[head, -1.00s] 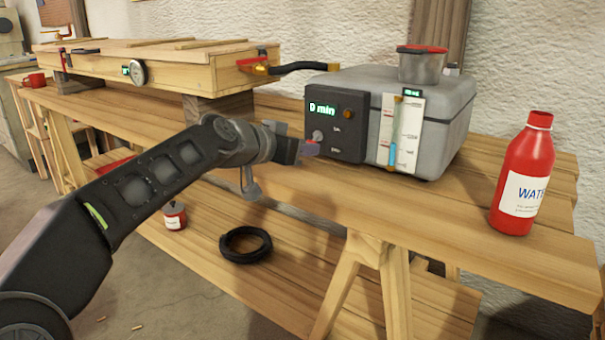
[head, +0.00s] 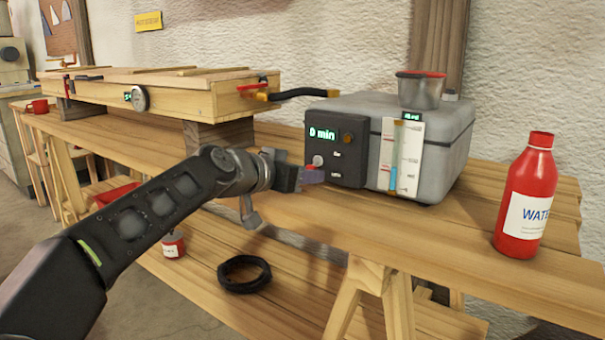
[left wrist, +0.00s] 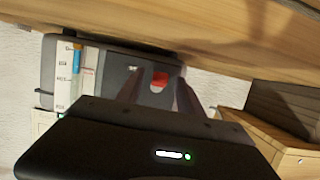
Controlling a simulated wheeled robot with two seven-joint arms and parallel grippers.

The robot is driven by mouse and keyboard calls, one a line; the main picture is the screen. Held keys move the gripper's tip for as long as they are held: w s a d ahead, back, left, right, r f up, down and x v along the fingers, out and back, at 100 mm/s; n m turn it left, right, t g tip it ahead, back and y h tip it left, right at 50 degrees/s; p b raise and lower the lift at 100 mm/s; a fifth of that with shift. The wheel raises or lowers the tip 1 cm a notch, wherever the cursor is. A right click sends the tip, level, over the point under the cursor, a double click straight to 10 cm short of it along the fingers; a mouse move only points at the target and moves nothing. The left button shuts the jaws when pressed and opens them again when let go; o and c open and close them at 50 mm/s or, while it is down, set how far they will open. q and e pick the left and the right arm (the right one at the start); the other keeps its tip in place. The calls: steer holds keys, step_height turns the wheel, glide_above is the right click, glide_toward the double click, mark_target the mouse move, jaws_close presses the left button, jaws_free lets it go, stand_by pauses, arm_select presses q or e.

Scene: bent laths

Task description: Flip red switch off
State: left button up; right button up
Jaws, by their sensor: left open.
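The red switch (left wrist: 159,79) shows in the left wrist view as a small red patch on the dark control panel (left wrist: 128,66) of the grey box. In the head view the panel (head: 347,150) reads "0 min", and a bit of red shows at my fingertips. My left gripper (head: 314,174) is close in front of the panel's lower left part. In the left wrist view the open left gripper (left wrist: 160,90) has one finger on each side of the switch. I cannot tell whether the fingers touch it, nor the switch's exact position. My right gripper is out of view.
The grey box (head: 440,155) stands on a wooden bench (head: 440,220) with a metal pot (head: 421,90) on top. A red water bottle (head: 526,200) is at right. A long wooden box (head: 185,98) with a black hose (head: 305,93) is at left.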

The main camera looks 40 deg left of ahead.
arm_select(q)
steer(key=p+v, duration=0.2)
steer(key=v, duration=0.5)
steer(key=shift+s, duration=0.4)
steer(key=shift+r, duration=0.15)
